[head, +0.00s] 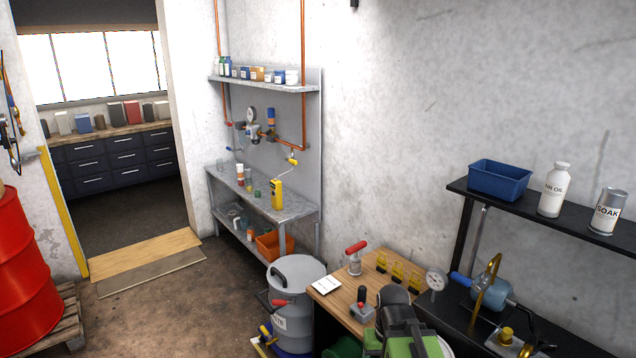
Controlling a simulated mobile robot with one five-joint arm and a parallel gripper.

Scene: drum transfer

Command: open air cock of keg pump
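A grey keg-like drum (298,306) with a dark handle on its lid and a white label stands on the floor left of the wooden bench. A red-handled lever (280,302) sticks out at its front; I cannot tell whether it is the air cock or how it is set. A yellow and blue fitting (265,333) sits low beside the drum. A red-topped grey device (355,257) stands on the bench. No part is clearly readable as the keg pump.
The wooden bench (328,298) holds a small red-knobbed box (362,304). Dark and green machinery (408,338) crowds the bottom centre. A black shelf (535,212) is at right, a wall pipe station (262,128) behind, and a red drum (22,265) at left. Floor between is open.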

